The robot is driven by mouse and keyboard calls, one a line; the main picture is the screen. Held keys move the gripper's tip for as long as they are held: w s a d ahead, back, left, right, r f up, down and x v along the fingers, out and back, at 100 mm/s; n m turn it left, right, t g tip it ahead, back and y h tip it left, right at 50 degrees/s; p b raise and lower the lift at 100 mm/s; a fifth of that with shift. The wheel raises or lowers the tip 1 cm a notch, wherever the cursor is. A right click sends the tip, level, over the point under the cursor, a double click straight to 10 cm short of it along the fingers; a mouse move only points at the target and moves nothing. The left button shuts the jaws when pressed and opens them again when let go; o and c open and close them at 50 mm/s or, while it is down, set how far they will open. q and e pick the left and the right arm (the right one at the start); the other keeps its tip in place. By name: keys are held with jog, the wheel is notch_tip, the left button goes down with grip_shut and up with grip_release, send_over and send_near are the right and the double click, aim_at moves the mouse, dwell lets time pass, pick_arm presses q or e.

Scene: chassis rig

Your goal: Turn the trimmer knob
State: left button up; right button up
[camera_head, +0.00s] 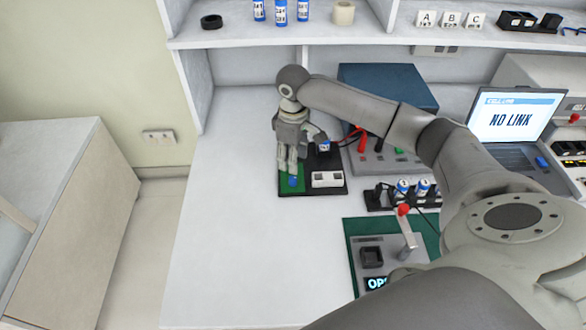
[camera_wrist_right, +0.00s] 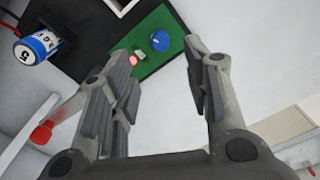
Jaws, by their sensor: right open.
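The trimmer knob, a small blue round knob (camera_head: 292,181), sits on a green circuit board (camera_head: 288,190) at the left of a black fixture. In the right wrist view the blue knob (camera_wrist_right: 160,40) shows on the green board (camera_wrist_right: 172,65), beside a small red light and a pale part. My right gripper (camera_head: 288,168) points down over the board. In the right wrist view its two fingers (camera_wrist_right: 160,58) are apart with nothing between them, and the knob shows just beyond the fingertips. Contact with the knob is not visible. My left gripper is in neither view.
A blue-and-white cylinder (camera_head: 324,145) stands in the fixture beside a white block (camera_head: 327,179). A grey instrument (camera_head: 380,158) with red and black parts is to the right. A lever panel (camera_head: 385,255) is in front. The white bench left of the fixture is clear.

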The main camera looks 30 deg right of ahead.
jog(key=shift+r, duration=1.8)
